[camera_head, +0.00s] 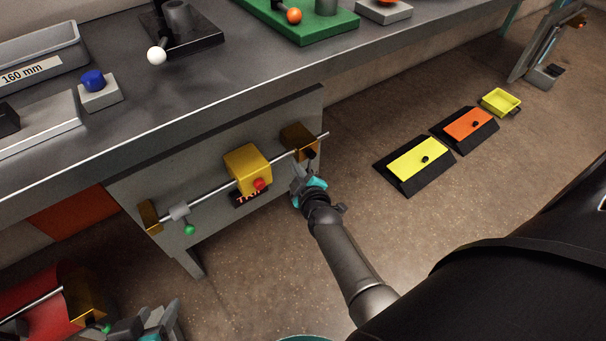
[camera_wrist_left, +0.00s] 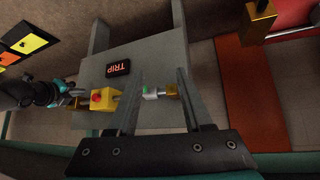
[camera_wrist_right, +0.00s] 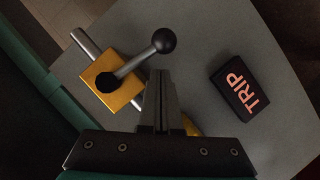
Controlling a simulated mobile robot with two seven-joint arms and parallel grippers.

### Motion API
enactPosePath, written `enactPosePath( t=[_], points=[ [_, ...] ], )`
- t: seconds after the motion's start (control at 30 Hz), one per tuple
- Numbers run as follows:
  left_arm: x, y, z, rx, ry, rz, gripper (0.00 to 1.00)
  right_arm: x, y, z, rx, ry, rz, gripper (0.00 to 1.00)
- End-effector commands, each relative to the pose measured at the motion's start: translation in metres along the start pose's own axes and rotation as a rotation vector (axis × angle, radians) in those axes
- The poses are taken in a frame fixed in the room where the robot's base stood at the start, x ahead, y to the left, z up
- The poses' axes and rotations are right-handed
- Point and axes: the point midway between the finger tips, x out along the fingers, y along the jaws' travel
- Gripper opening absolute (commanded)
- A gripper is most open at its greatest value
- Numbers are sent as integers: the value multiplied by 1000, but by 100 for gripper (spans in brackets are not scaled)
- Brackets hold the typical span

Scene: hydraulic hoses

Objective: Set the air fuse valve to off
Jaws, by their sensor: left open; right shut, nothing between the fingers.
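A grey panel (camera_head: 225,150) under the bench carries a metal pipe with a yellow box (camera_head: 247,168) and red button. At its right end is a brass block (camera_head: 299,137) with a black ball-ended lever (camera_wrist_right: 150,55). Near the left end is a small grey fitting with a green knob (camera_head: 189,230). No label names the air fuse valve. My right gripper (camera_head: 302,178) is shut and empty, just below the brass block; its tips (camera_wrist_right: 160,75) appear close to the lever. My left gripper (camera_head: 145,325) is open and empty at lower left; its fingers (camera_wrist_left: 158,75) frame the green knob from a distance.
A lit TRIP sign (camera_wrist_right: 240,87) sits on the panel below the yellow box. The bench (camera_head: 220,85) overhangs the panel. A red panel with another brass block (camera_head: 82,296) stands at lower left. Yellow and orange plates (camera_head: 420,159) lie on the floor at right.

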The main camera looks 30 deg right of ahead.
Motion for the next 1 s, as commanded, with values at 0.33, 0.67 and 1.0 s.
enactPosePath(
  t=[0.33,0.67,1.0],
  points=[
    [12,16,-11,-3,144,42,50,-5,0,16,1,0,1,0],
    [13,19,-14,-4,175,50,50,-7,0,19,0,0,1,0],
    [13,19,-15,-5,184,52,50,-6,1,26,-47,-3,22,0]
  ],
)
